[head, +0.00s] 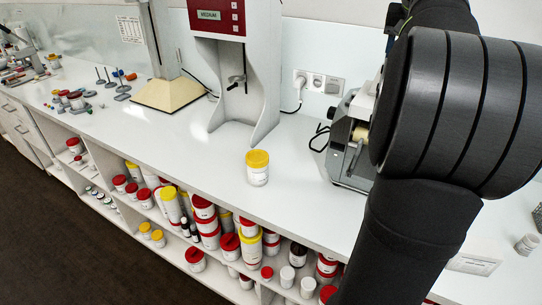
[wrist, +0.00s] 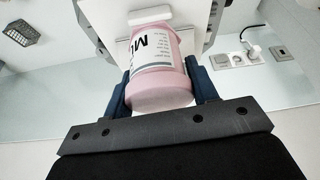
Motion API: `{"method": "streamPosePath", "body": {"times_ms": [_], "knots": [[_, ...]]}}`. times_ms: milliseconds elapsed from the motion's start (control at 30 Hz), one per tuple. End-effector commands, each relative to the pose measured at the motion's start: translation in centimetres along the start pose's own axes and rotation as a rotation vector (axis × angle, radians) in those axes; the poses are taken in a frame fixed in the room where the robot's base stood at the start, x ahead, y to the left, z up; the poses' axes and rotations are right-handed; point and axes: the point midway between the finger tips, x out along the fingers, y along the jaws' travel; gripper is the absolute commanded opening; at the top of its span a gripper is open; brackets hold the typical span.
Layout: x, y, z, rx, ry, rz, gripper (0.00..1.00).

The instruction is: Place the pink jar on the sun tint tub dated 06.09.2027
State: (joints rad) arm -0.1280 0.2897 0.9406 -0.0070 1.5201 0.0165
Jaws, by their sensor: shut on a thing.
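The pink jar (wrist: 160,85) shows in the wrist view, with a pale label and large dark letters starting with "M". My gripper (wrist: 158,72) is shut on it, with one blue finger on each side. The jar is not visible in the head view, where my dark arm fills the right side and my gripper does not show. A white tub with a yellow lid (head: 257,169) stands upright and alone on the white bench. Its label is too small to read, so I cannot tell whether it is the sun tint tub or what date it bears.
A mixing machine with a red panel (head: 217,18) stands behind the tub. A grey metal machine (head: 350,150) is to the right, partly behind my arm. Open shelves under the bench hold several red- and yellow-lidded tubs (head: 249,244). The bench around the lone tub is clear.

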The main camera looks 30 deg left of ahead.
Motion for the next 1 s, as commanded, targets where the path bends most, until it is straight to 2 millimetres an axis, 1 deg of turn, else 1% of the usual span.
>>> {"method": "streamPosePath", "body": {"times_ms": [33, 67, 100, 167, 200, 300, 400, 500, 700, 733, 900, 1000], "knots": [[-0.1, -2.6, 0.1, -0.048, 0.001, -0.020, 0.29], [-0.1, -4.0, 0.3, -0.073, 0.001, -0.030, 0.29], [-0.2, -5.8, 0.5, -0.106, 0.001, -0.044, 0.29], [-0.4, -8.4, 0.9, -0.157, 0.001, -0.065, 0.29], [-0.5, -10.2, 1.2, -0.190, 0.001, -0.078, 0.29], [-0.9, -14.0, 2.1, -0.264, 0.002, -0.109, 0.29], [-1.3, -17.0, 3.0, -0.323, 0.002, -0.134, 0.29], [-1.6, -19.4, 3.9, -0.370, 0.002, -0.154, 0.29], [-2.3, -23.0, 5.4, -0.446, 0.002, -0.185, 0.29], [-2.1, -23.2, 5.7, -0.450, 0.001, -0.186, 0.29], [0.7, -22.9, 6.7, -0.444, 0.000, -0.184, 0.29], [3.0, -22.9, 7.6, -0.444, -0.002, -0.183, 0.29]]}}
